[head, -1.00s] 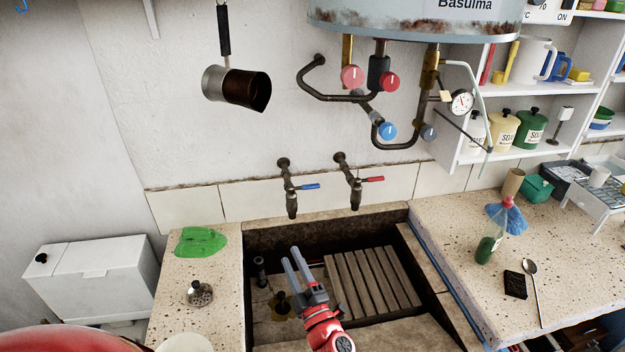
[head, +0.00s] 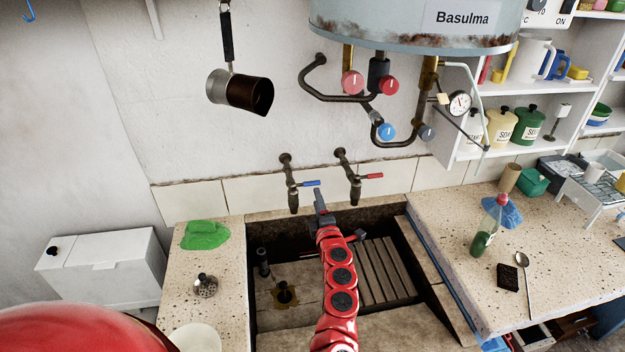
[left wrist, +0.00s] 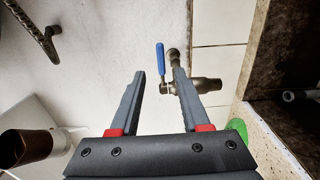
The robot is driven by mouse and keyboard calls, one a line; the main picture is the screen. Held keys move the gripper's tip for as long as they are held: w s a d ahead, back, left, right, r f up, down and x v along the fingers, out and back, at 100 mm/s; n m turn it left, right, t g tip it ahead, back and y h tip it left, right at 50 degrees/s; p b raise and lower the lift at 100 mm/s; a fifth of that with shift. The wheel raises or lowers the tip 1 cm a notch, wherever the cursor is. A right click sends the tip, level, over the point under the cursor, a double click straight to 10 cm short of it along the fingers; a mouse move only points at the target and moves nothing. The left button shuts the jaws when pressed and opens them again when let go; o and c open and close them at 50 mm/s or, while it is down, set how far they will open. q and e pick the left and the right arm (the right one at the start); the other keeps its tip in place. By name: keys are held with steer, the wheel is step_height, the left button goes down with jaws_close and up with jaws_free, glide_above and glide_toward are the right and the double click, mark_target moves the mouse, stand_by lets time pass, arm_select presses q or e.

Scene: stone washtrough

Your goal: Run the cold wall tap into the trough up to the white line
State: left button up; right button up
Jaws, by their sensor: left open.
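The cold wall tap (head: 293,198) with its blue lever (head: 311,183) is on the wall above the back left of the stone trough (head: 275,233). A tap with a red lever (head: 370,176) is to its right. My left gripper (head: 319,195) is open just in front of the blue lever. In the left wrist view, the blue lever (left wrist: 161,58) shows between and beyond the fingertips (left wrist: 158,73), with no clear contact. I see no water flowing from the spout. I cannot make out the white line. My right gripper is not in view.
Inside the trough are a slatted wooden rack (head: 385,268), a brass drain fitting (head: 285,293) and a dark upright plug or pipe (head: 263,262). A green cloth (head: 205,235) lies on the left ledge. Heater pipes and knobs (head: 388,131) hang above the taps.

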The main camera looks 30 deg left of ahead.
mark_target(313, 184)
arm_select(q)
steer(key=p+x, duration=0.1)
steer(key=x, duration=0.5)
steer(key=shift+w+a+r, duration=0.15)
steer(key=shift+w, duration=0.2)
steer(key=shift+w+a, duration=0.1)
steer(key=shift+w, duration=0.2)
steer(key=shift+w+a, duration=0.45)
steer(key=shift+a, duration=0.15)
jaws_close()
stand_by(0.6)
